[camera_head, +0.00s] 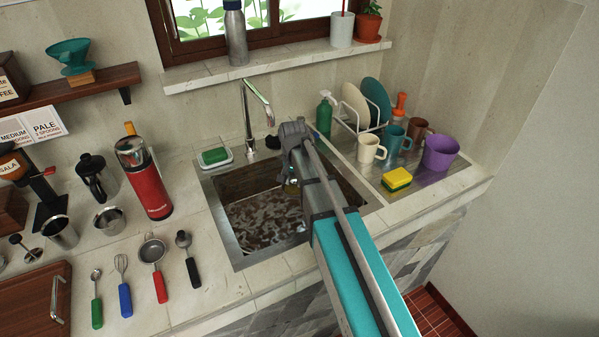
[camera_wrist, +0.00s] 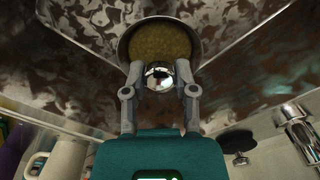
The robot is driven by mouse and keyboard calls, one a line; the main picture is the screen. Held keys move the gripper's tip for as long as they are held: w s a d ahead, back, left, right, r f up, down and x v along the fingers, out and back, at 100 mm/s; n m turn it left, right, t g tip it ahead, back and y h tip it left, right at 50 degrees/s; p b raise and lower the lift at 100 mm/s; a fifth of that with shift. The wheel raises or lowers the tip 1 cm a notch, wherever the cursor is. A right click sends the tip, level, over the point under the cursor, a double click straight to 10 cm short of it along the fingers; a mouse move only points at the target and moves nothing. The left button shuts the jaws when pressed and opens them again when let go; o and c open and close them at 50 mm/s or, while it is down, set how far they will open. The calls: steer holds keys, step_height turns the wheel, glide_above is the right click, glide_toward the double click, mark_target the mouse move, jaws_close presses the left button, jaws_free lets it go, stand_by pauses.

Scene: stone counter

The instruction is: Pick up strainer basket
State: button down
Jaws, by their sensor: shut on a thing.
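The strainer basket (camera_wrist: 158,42) shows in the wrist view as a round, dark-rimmed cup with a tan inside. Its small chrome knob (camera_wrist: 158,75) sits between my two fingertips. My gripper (camera_wrist: 160,82) is shut on this knob. In the head view my gripper (camera_head: 291,181) reaches down into the sink (camera_head: 235,247), near its back right part. I cannot tell whether the basket is clear of the sink floor.
The chrome faucet (camera_head: 247,118) stands behind the sink. A green sponge in a dish (camera_head: 215,157) is at its back left corner. On the right are a cream mug (camera_head: 370,151), a yellow sponge (camera_head: 397,179) and a dish rack.

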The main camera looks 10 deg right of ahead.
steer(key=shift+s+a+r, duration=0.3)
steer(key=shift+s, duration=0.25)
stand_by(0.4)
